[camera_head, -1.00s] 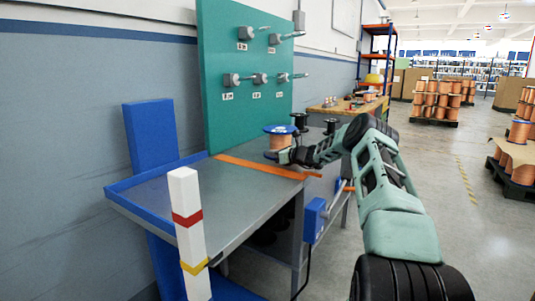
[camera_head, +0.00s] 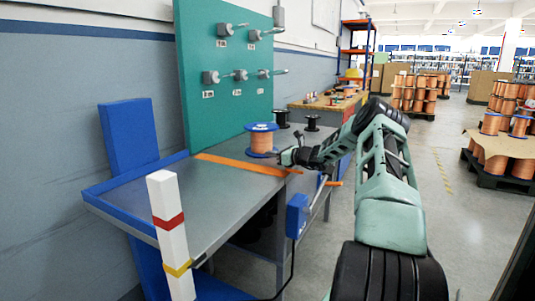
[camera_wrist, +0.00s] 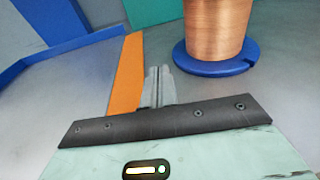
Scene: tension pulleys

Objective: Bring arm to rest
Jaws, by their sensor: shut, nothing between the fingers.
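My arm reaches forward from the lower right in the head view, and my gripper (camera_head: 284,158) is above the metal table near its right edge. In the wrist view my gripper (camera_wrist: 158,72) is shut and empty, its fingers together beside the orange strip. A copper spool (camera_head: 262,140) with blue flanges stands on the table just left of and behind the gripper. It also shows in the wrist view (camera_wrist: 216,30), apart from the fingers. The spool's top is cut off in the wrist view.
The table (camera_head: 190,205) has a blue rim and an orange strip (camera_head: 240,163). Two dark spools (camera_head: 312,123) stand farther back. A teal board (camera_head: 225,110) with pulleys rises behind. A white post (camera_head: 168,230) stands in front. Open floor (camera_head: 440,220) lies to the right.

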